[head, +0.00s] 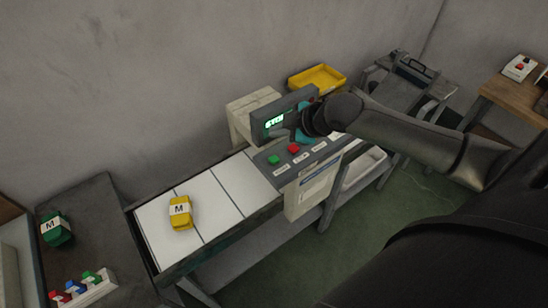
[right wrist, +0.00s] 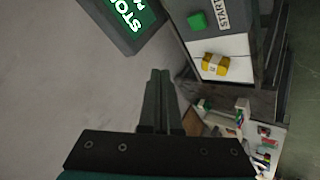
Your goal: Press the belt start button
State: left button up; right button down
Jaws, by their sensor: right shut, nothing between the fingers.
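The green button (head: 273,160) sits on the grey control panel at the end of the belt, with a red button (head: 293,149) to its right. My right gripper (head: 283,134) is above the panel, in front of the lit display (head: 273,121). Its fingers (right wrist: 158,74) are shut and empty, apart from the green button. My left gripper is not in view.
A yellow item marked M (head: 180,212) lies on the white belt (head: 218,187). A green item marked M (head: 56,229) and a rack of small coloured pieces (head: 83,288) are at the left. A yellow tray (head: 317,77) is behind the panel.

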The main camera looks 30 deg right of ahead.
jog(key=shift+w+d+r, duration=0.25)
jog(key=shift+d, duration=0.1)
jog(key=b, duration=0.6)
send_over(278, 161)
notch_tip(278, 161, down, 8)
jog(key=shift+r, duration=0.2)
jog(key=shift+w+f, duration=0.1)
jog(key=shift+f, duration=0.5)
jog(key=shift+f, duration=0.1)
dwell(1.3)
jog(key=shift+f, duration=0.35)
